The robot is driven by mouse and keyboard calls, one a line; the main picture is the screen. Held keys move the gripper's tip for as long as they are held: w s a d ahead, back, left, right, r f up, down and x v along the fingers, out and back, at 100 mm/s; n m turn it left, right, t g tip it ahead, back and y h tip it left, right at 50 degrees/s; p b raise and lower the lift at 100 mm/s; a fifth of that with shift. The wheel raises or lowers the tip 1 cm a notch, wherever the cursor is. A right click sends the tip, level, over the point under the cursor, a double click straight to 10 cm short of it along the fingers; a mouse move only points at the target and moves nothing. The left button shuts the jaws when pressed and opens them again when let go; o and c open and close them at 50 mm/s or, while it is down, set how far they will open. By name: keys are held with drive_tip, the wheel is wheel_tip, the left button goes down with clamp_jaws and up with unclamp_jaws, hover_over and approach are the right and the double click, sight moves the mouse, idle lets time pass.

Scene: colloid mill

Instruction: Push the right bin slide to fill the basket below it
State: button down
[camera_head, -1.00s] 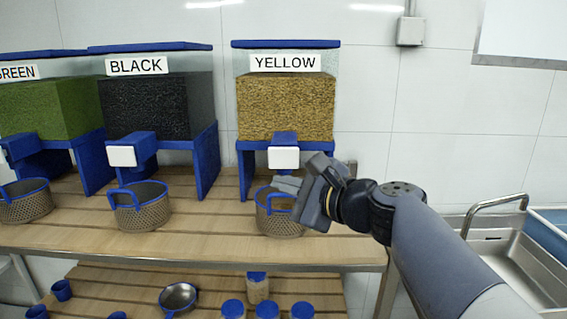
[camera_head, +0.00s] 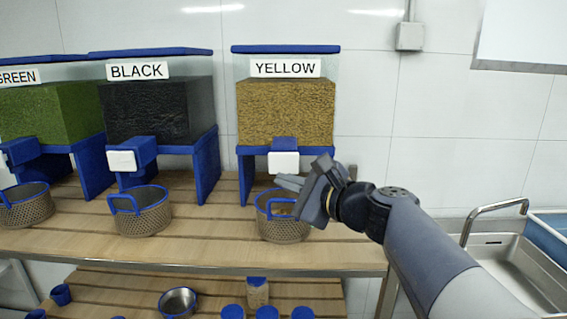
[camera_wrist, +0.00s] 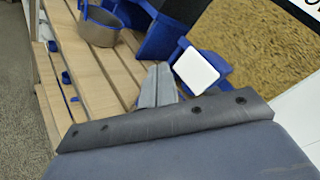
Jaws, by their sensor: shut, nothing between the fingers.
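The right bin, labelled YELLOW (camera_head: 286,112), holds yellow grain. Its slide has a white front plate (camera_head: 283,162) under a blue spout; the plate also shows in the wrist view (camera_wrist: 196,67). The basket (camera_head: 284,229) below it is woven with a blue rim, partly hidden by my gripper. A yellowish-brown patch shows inside it, but I cannot tell whether it is grain. My gripper (camera_head: 285,183) is shut and empty, just below the plate and above the basket's rim. In the wrist view its fingertips (camera_wrist: 157,84) appear beside the plate; contact cannot be told.
The BLACK bin (camera_head: 148,110) and GREEN bin (camera_head: 42,112) stand to the left, with baskets (camera_head: 141,217) below. A lower shelf holds a pan (camera_head: 177,302) and blue-lidded jars (camera_head: 257,290). A sink (camera_head: 505,258) is at the right.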

sight(281, 165)
drive_tip(key=shift+w+d, duration=0.1)
drive_tip(key=shift+w, duration=2.45)
drive_tip(key=shift+w, duration=0.1)
drive_tip(key=shift+w, duration=0.3)
drive_tip(key=shift+w+p, duration=0.35)
drive_tip(key=shift+w, duration=0.65)
idle(0.9)
drive_tip(key=shift+s, duration=0.15)
drive_tip(key=shift+s+b, duration=0.5)
drive_tip(key=shift+s, duration=0.75)
drive_tip(key=shift+s+b, duration=0.55)
drive_tip(key=shift+s, duration=1.95)
